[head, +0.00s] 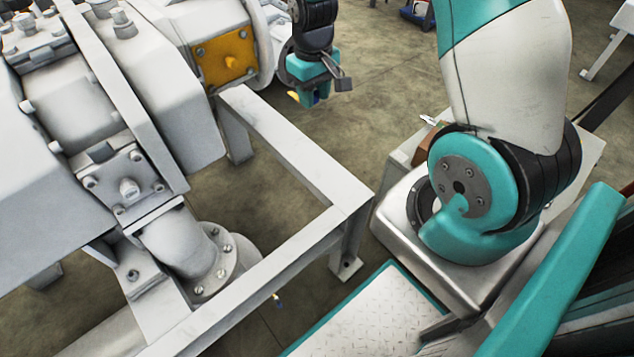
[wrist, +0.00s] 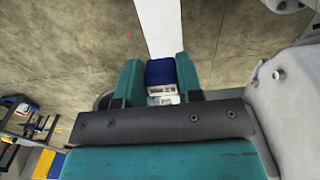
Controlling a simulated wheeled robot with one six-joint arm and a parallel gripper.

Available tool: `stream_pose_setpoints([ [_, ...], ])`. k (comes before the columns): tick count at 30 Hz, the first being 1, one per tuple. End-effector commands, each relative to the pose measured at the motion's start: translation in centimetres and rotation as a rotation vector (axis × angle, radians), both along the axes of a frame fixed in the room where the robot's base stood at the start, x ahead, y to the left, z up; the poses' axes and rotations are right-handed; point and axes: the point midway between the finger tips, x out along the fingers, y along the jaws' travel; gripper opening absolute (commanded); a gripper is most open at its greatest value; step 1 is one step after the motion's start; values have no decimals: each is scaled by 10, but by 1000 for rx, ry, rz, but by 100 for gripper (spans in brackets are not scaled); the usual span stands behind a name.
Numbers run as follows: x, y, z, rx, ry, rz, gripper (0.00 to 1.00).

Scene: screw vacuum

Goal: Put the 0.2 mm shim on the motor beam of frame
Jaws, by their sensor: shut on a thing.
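My gripper (head: 309,92) hangs beyond the far end of the pale frame (head: 300,150) in the head view, small and partly turned away. In the wrist view its two teal fingers (wrist: 158,72) are shut on a blue piece (wrist: 160,71) with a pale, marked part at its near end. I cannot tell for certain that this is the 0.2 mm shim. A white beam (wrist: 160,25) of the frame shows straight ahead of the fingertips. I cannot tell the gap between the piece and the beam.
A large grey machine (head: 75,95) with an orange plate (head: 225,59) fills the left. A flanged pipe (head: 185,245) stands below it. The frame's inside is open down to the floor. In the wrist view, a grey casting (wrist: 292,100) is close on the right and coloured items (wrist: 30,125) are at the left.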

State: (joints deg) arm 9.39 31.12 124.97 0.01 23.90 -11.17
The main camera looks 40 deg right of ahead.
Motion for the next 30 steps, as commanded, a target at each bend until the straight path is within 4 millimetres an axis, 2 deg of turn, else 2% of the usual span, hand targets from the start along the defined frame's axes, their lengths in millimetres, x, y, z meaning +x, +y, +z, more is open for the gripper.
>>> stream_pose_setpoints([
  [1, 0, -4, -14, -1, -3, 0, 10],
  [7, -2, -11, -19, 0, 0, 3, 10],
  [10, -3, -11, -33, 1, 4, 4, 10],
  [22, -3, -11, -142, 1, 5, 3, 10],
  [25, -3, -11, -160, 1, 3, 3, 10],
  [30, -2, -11, -172, 0, 1, 3, 10],
])
